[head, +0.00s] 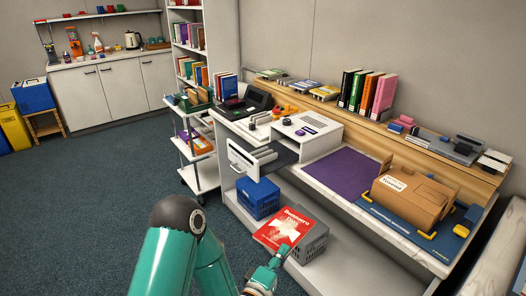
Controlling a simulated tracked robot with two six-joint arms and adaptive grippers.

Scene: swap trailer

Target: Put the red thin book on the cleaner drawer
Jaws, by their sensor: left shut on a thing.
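The red thin book (284,230), with white lettering and a pale picture on its cover, is tilted in front of the desk. It covers part of a grey crate. My left gripper (274,261) is shut on the book's lower right edge. An open drawer (242,159) with a pale front sticks out from the desk, above and left of the book; several upright pale items show in it. I cannot tell from any label whether this is the cleaner drawer. My right gripper is not in view.
A blue crate (257,197) and the grey crate (312,247) stand on the low shelf (345,267). A cardboard box (412,199) sits on the desk at right. A white cart (204,173) stands left of the desk. The carpet (95,200) at left is clear.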

